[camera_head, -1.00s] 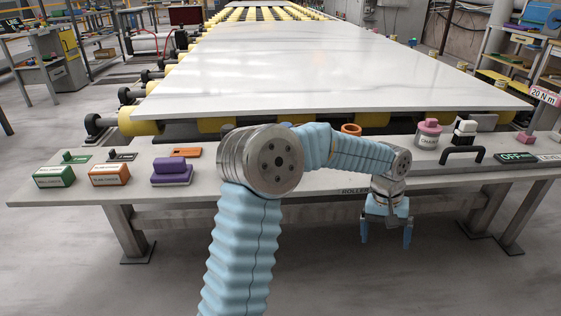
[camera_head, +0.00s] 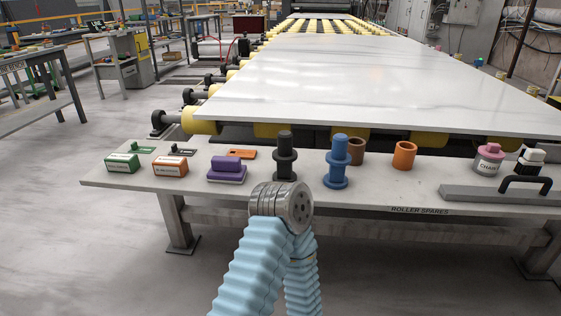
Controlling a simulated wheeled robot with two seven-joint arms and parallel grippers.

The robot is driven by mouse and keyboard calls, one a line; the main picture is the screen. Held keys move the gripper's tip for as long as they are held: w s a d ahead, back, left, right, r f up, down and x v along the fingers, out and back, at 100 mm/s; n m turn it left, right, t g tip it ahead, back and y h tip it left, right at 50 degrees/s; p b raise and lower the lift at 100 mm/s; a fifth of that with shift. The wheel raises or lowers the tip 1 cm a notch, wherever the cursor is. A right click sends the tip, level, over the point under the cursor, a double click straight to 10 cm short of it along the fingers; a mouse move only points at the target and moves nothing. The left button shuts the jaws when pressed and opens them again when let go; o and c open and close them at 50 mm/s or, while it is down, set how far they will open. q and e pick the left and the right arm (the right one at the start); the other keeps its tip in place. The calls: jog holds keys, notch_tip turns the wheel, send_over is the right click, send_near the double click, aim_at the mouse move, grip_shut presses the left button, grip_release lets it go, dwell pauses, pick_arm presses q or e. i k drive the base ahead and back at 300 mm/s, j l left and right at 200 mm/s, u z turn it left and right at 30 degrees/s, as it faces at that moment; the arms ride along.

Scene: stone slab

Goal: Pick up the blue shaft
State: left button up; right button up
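The blue shaft (camera_head: 338,165) stands upright on the front bench (camera_head: 410,188), with wide flanges around its middle and foot. A black shaft (camera_head: 285,158) of similar shape stands to its left. One of my arms, in a pale blue sleeve, rises from the bottom of the view, and its metal elbow partly covers the bench edge below the black shaft. Neither of my grippers is in view, so nothing shows of what they hold. The blue shaft is fully visible and nothing touches it.
A brown ring (camera_head: 356,151) and an orange ring (camera_head: 404,155) stand right of the shaft. A purple block (camera_head: 227,169) and labelled boxes lie left. A pink-capped bottle (camera_head: 488,159) and a black handle (camera_head: 526,185) are right. The stone slab (camera_head: 370,85) lies behind.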

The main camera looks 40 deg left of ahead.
aim_at(338, 159)
jog(key=i+j+u, duration=0.1)
jog(key=u, duration=0.25)
jog(key=i+u, duration=0.5)
jog(key=u, duration=0.2)
